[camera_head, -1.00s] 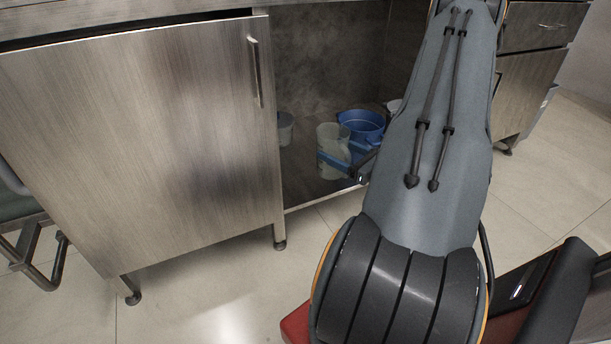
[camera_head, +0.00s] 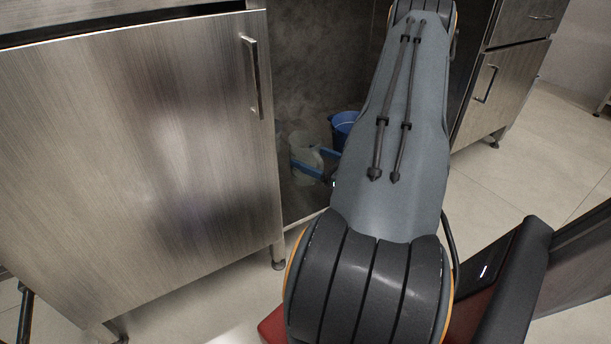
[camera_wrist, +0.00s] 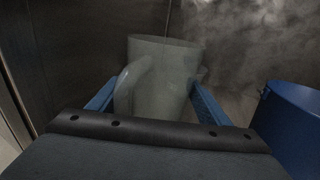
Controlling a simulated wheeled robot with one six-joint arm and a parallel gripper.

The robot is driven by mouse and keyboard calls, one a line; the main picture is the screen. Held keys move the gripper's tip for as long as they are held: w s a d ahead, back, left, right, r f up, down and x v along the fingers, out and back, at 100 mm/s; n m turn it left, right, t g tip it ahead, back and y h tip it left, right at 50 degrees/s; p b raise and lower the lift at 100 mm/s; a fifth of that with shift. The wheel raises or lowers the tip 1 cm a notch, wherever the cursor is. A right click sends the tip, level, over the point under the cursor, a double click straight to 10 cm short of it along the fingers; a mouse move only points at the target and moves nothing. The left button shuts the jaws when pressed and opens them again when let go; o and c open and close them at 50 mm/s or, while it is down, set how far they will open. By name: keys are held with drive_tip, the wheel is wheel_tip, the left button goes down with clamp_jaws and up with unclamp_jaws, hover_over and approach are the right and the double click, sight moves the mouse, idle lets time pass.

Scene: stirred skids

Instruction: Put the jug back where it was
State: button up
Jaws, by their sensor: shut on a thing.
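The jug (camera_head: 306,150) is pale grey-green and translucent, with a handle. It is upright inside the open cabinet bay, and I cannot tell whether its base touches the bay floor. My gripper (camera_head: 316,161) is shut on it, with blue fingers on both sides. In the wrist view the jug (camera_wrist: 160,75) stands between the blue fingers of my gripper (camera_wrist: 155,98), its handle towards the camera on the left. My own arm hides part of the bay.
A blue bucket (camera_head: 343,128) stands just right of the jug; it also shows in the wrist view (camera_wrist: 292,120). The shut cabinet door (camera_head: 130,150) bounds the bay on the left. Drawers and a cupboard (camera_head: 492,90) stand to the right.

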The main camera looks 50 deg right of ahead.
drive_tip(key=shift+f+b, duration=0.95)
drive_tip(key=shift+f, duration=1.45)
drive_tip(key=shift+f, duration=0.1)
drive_tip(key=o, duration=1.4)
drive_tip(key=s+p, duration=0.1)
drive_tip(key=s, duration=0.3)
drive_tip(key=s+d+p, duration=0.1)
drive_tip(key=s, duration=0.3)
drive_tip(key=s+p, duration=0.2)
drive_tip(key=s, duration=0.2)
drive_tip(key=shift+d, duration=0.4)
